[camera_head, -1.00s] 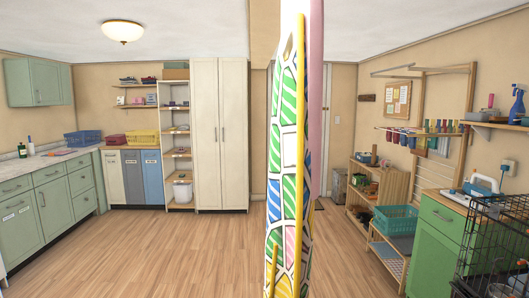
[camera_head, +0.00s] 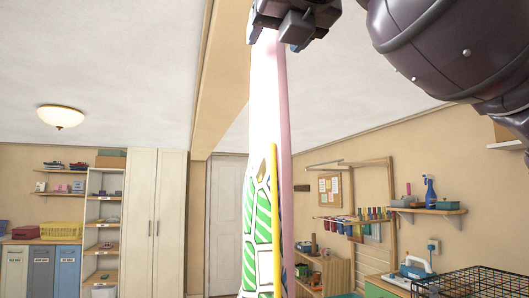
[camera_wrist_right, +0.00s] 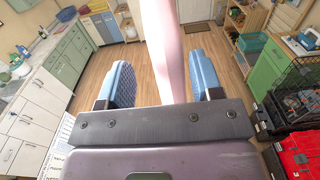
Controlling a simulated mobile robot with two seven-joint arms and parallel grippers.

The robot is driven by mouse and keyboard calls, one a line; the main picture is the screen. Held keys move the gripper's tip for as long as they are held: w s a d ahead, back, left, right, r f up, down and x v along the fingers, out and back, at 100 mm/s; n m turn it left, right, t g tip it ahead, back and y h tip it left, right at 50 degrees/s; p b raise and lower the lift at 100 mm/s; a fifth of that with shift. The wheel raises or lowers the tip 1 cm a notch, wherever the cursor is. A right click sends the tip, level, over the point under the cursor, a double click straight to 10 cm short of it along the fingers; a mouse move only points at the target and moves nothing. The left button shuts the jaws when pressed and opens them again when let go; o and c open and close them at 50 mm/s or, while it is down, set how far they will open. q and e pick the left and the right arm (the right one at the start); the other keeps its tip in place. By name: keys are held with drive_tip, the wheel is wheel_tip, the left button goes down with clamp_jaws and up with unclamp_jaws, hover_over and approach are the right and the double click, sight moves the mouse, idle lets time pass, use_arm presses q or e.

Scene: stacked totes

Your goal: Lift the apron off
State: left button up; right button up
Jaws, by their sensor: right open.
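The apron (camera_head: 262,205) hangs tall and narrow close in front of me, seen nearly edge-on. It has a white ground with green striped patches, a yellow edge strip and a pink side. Its top goes out of sight behind my right gripper (camera_head: 292,28), which is high at the top of the head view. In the right wrist view, the gripper (camera_wrist_right: 162,75) is open, its two blue fingers apart. A pale pink length of the apron (camera_wrist_right: 168,40) runs between them, without visible grip. What the apron hangs from is hidden. My left gripper is out of view.
A tall white cabinet (camera_head: 155,220) and open shelves (camera_head: 103,225) stand at the back left. A wall rack (camera_head: 375,210) and a wire crate (camera_head: 475,282) are on the right. The wood floor (camera_wrist_right: 145,75) in the middle is clear.

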sight(273, 43)
drive_tip(key=shift+w+a, duration=0.2)
drive_tip(key=shift+w, duration=0.2)
drive_tip(key=x, duration=0.2)
drive_tip(key=p+x, duration=0.1)
drive_tip(key=x, duration=0.1)
drive_tip(key=shift+w+d, duration=0.1)
drive_tip(key=shift+d, duration=0.1)
drive_tip(key=shift+w+a+f, duration=0.15)
drive_tip(key=shift+w+a, duration=0.1)
drive_tip(key=shift+w, duration=0.3)
drive_tip(key=shift+c, duration=0.2)
drive_tip(key=shift+c, duration=1.4)
clamp_jaws()
